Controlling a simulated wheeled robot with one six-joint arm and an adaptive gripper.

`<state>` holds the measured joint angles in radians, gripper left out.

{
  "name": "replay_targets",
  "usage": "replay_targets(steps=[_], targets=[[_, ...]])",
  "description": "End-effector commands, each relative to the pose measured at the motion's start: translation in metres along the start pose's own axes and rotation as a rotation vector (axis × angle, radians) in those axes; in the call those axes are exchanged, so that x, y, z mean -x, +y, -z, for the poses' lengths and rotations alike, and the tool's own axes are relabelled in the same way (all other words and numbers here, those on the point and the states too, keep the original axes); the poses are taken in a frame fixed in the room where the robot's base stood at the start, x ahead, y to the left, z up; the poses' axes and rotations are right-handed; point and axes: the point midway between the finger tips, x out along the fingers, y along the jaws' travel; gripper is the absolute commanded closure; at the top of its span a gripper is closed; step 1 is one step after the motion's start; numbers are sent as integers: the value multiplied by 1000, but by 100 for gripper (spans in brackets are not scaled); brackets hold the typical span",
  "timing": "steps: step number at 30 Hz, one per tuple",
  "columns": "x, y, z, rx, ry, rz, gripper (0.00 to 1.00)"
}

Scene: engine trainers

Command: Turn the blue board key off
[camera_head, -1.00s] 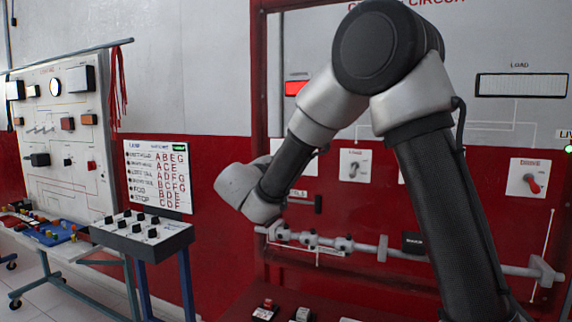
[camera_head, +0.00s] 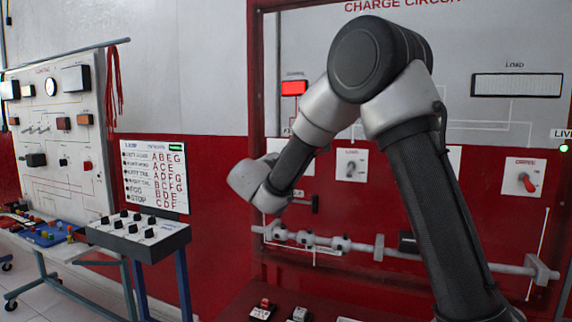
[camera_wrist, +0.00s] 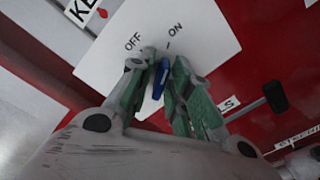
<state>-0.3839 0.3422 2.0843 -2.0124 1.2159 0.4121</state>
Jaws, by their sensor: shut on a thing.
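The blue key (camera_wrist: 161,80) sits on a white plate (camera_wrist: 212,42) marked OFF on the left and ON on the right in the wrist view. My gripper (camera_wrist: 163,64) has its green-padded fingers on either side of the key and is shut on it. A short dark mark shows on the plate just past the key's upper end, between the two words. The key's lower end shows between the fingers.
On the red-and-grey charge circuit board are a red lit lamp (camera_head: 294,88), a LOAD switch plate (camera_head: 351,164) and a red key (camera_head: 526,181). A grey horizontal shaft (camera_head: 380,252) crosses below my arm. A switch box (camera_head: 140,232) stands at left.

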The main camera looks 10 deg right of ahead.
Motion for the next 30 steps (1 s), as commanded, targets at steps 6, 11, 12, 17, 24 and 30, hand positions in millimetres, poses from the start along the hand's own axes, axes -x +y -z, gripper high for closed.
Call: replay_targets(steps=[6, 11, 12, 17, 24, 30], targets=[[0, -1, 0, 34, 0, 1, 100], [0, -1, 0, 111, 0, 1, 100], [0, -1, 0, 138, 0, 1, 100], [0, -1, 0, 269, 0, 1, 100], [0, -2, 0, 497, 0, 2, 100], [0, -2, 0, 683, 1, 2, 100]])
